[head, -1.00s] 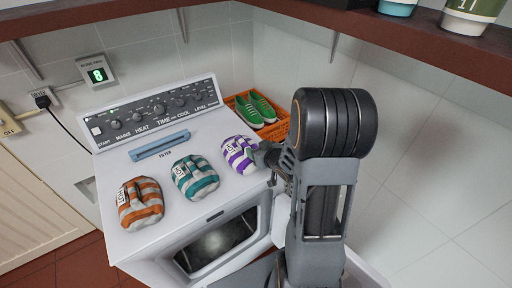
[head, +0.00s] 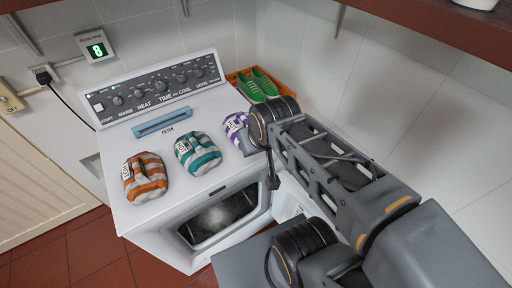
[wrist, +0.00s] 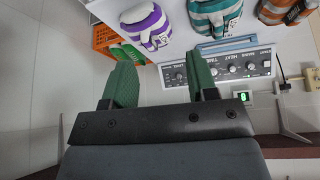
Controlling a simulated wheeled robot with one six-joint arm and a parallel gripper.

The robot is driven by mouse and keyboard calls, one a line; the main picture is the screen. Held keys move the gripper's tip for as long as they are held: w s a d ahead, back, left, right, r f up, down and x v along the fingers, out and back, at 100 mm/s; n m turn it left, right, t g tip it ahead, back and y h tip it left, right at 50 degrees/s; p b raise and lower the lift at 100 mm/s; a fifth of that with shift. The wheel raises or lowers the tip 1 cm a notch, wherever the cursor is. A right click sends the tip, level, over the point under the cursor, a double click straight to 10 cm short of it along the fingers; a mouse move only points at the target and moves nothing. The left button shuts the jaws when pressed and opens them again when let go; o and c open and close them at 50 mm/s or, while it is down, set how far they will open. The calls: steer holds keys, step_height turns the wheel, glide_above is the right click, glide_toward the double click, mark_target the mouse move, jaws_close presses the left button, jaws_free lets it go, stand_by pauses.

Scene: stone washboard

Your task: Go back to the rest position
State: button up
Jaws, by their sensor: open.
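My gripper (wrist: 160,80) shows in the wrist view with its two green fingers spread apart and nothing between them. In the head view my folded arm fills the right side and hides most of the gripper. The arm covers part of the purple one in the head view. The wrist view shows the purple bundle (wrist: 148,26) whole, apart from the fingers.
A blue filter handle (head: 161,120) lies below the control panel (head: 150,92). A wall display (head: 96,49) reads 8. A brown shelf (head: 420,18) runs above right.

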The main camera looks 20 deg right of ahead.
steer(key=shift+s+a+r, duration=0.15)
steer(key=shift+s+a, duration=0.3)
steer(key=shift+s, duration=0.25)
step_height(320, 180, down, 3)
steer(key=b, duration=0.2)
steer(key=shift+w+f+g+b, duration=0.1)
steer(key=shift+f+g+b, duration=0.1)
steer(key=shift+g+b, duration=0.2)
